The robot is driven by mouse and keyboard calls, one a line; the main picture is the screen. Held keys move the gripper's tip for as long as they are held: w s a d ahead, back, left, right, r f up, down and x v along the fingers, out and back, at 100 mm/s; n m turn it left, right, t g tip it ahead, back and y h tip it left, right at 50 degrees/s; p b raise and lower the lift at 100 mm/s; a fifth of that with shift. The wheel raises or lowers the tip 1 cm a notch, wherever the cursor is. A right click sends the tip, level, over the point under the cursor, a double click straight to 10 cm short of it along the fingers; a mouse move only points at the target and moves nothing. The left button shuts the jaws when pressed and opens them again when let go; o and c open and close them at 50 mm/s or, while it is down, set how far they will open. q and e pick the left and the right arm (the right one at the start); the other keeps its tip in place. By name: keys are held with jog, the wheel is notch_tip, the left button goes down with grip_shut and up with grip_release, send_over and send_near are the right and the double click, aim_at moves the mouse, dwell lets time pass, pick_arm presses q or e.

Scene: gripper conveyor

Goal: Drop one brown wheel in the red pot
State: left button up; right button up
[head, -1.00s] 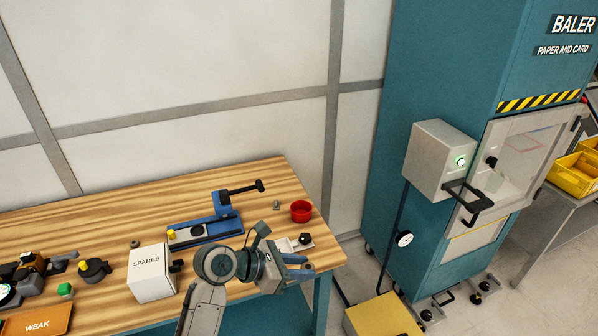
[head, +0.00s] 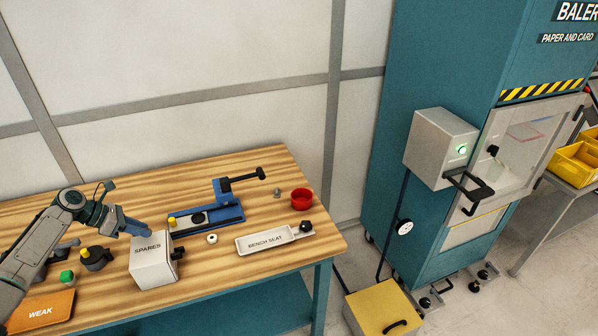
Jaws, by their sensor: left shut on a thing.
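The red pot (head: 301,199) stands near the bench's right end and looks empty from here. My left gripper (head: 144,231) is low behind the box marked SPARES, its blue jaws pointing right. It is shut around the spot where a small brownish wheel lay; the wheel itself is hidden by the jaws. A white ring-shaped wheel (head: 212,239) lies on the bench between the box and the tray marked BENCH SEAT. My right gripper is not in view.
The white SPARES box (head: 153,262) is close beside my left gripper. A blue vise-like fixture (head: 207,215), the BENCH SEAT tray (head: 262,243) and a small grey part (head: 277,193) stand toward the pot. A black-and-yellow part (head: 95,258) and an orange WEAK tray (head: 42,309) are at left.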

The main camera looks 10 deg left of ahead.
pick_arm(q)
jog(key=a, duration=0.1)
jog(key=a+m+g, duration=0.1)
jog(key=a, duration=0.1)
jog(key=a+r+m+g, duration=0.1)
jog(key=a, duration=0.1)
jog(key=shift+a+h, duration=0.15)
jog(key=shift+h, duration=0.15)
jog(key=m+g, duration=0.1)
jog(key=m, duration=0.1)
jog(key=a+m+g, duration=0.1)
jog(key=m+g, duration=0.3)
jog(key=shift+a, duration=0.3)
jog(key=shift+m, duration=0.3)
